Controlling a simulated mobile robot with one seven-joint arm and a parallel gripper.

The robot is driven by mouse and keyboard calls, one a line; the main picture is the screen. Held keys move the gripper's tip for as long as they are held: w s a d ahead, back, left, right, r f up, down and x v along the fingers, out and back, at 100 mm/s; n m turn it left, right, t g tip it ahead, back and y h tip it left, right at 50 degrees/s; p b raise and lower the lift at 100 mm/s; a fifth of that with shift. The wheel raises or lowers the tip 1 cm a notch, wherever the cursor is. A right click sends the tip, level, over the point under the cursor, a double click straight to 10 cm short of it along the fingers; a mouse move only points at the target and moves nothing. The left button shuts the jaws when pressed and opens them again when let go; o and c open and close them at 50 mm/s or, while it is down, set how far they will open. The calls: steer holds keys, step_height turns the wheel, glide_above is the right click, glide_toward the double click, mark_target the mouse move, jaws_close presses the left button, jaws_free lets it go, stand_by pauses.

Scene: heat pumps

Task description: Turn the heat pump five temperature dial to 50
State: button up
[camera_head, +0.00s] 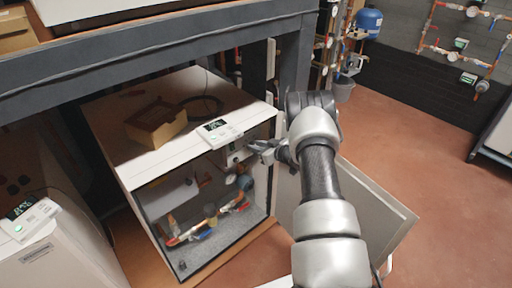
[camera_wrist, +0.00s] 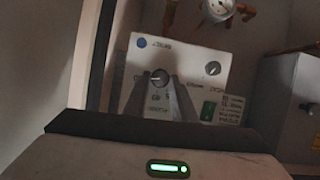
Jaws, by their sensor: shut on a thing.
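The open heat pump cabinet (camera_head: 150,176) is white, with its inside showing in the head view. A white control box (camera_wrist: 200,70) shows in the wrist view, with a blue dot at its upper left. A dark round dial (camera_wrist: 160,76) sits on its left part. In the head view my gripper (camera_head: 256,150) reaches into the cabinet's upper right. The dial's markings are too blurred to read.
The cabinet door (camera_head: 375,205) stands open on the right, behind my arm. A cardboard box (camera_head: 156,125) and a display unit (camera_head: 218,132) sit on the cabinet top. A gauge (camera_wrist: 217,8) and copper pipes are near the control box. Red floor is free at right.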

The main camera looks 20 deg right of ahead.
steer(key=shift+m+y, duration=0.3)
stand_by(0.4)
steer(key=o, duration=1.1)
steer(key=shift+c, duration=0.2)
steer(key=p+v, duration=0.1)
steer(key=v, duration=0.6)
steer(key=shift+s+r+p, duration=0.15)
steer(key=shift+p, duration=0.25)
steer(key=shift+s+d, duration=0.1)
